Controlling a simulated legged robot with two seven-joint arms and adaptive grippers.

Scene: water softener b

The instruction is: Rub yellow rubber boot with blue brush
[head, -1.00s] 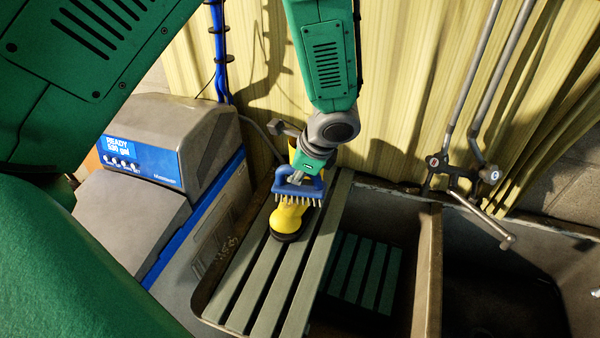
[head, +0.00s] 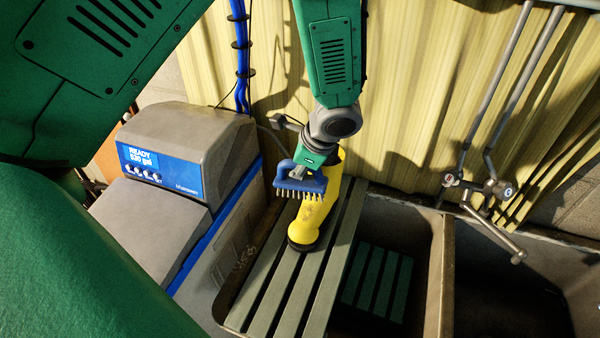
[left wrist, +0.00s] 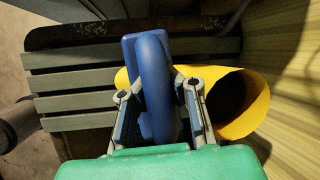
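The blue brush (head: 302,183) is held over the boot's left side, bristles pointing down. Bristle contact is hard to tell. My left gripper (head: 312,170) is shut on the brush; its two fingers flank the blue handle (left wrist: 155,85) in the left wrist view. My right gripper is not in view.
The greenish slatted rack (head: 285,290) lies over the left part of a stone sink (head: 436,280). A grey water softener (head: 190,145) with a blue display stands at left. Taps (head: 480,190) and pipes are on the right, and a yellowish corrugated wall (head: 420,90) is behind.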

